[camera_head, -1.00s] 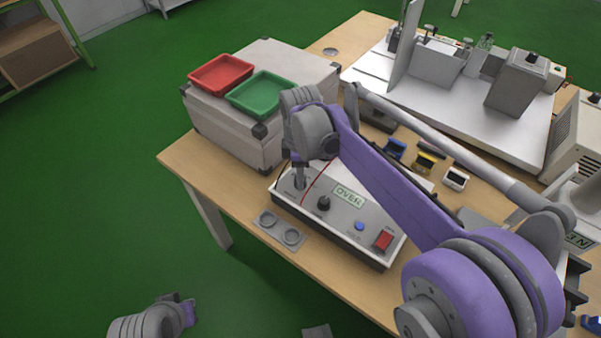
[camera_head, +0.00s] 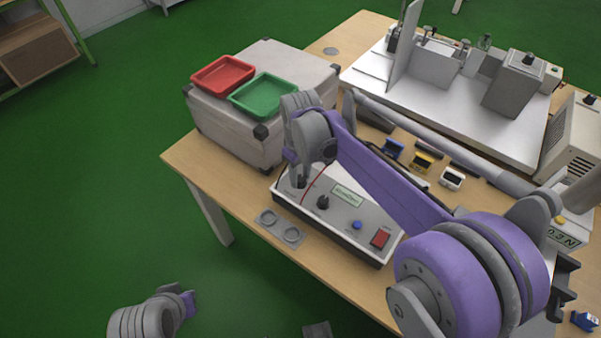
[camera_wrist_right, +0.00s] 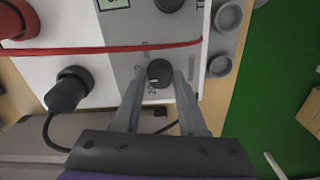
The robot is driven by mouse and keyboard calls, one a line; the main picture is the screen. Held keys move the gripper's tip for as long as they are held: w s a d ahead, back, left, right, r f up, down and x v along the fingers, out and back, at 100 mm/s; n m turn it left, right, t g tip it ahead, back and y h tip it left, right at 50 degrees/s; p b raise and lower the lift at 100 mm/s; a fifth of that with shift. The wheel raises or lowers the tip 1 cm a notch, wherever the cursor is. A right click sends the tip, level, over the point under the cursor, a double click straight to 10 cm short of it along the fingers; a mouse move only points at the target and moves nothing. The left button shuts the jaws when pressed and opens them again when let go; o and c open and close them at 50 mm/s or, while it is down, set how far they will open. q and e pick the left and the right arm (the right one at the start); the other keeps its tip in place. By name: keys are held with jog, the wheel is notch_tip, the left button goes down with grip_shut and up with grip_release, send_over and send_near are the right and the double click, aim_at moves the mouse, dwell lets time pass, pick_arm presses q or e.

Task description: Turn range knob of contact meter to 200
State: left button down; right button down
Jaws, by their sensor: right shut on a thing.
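The contact meter (camera_head: 285,205) is a light box near the table's front edge, with a small display (camera_head: 346,196), a blue button (camera_head: 357,225) and a red switch (camera_head: 380,238). My right gripper (camera_head: 300,181) reaches down onto its left end. In the right wrist view, the gripper (camera_wrist_right: 159,80) is shut on the dark round range knob (camera_wrist_right: 159,71), one finger on each side. Printed numbers beside the knob are partly hidden by the fingers. A second black knob (camera_head: 323,202) stands to the right. My left gripper (camera_head: 188,303) is at the lower left, away from the table; its jaws are unclear.
A red cable (camera_wrist_right: 110,49) crosses the panel close to the gripped knob. A black plug (camera_wrist_right: 68,90) stands nearby. A grey case (camera_head: 225,125) with a red tray (camera_head: 222,74) and a green tray (camera_head: 264,94) stands behind. A grey pad with two cups (camera_head: 279,226) lies in front.

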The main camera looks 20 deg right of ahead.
aim_at(301, 178)
jog(key=shift+m, duration=0.5)
jog(key=shift+c, duration=2.3)
grip_release()
notch_tip(301, 178, up, 11)
jog(key=p, duration=0.1)
jog(key=shift+p, duration=0.3)
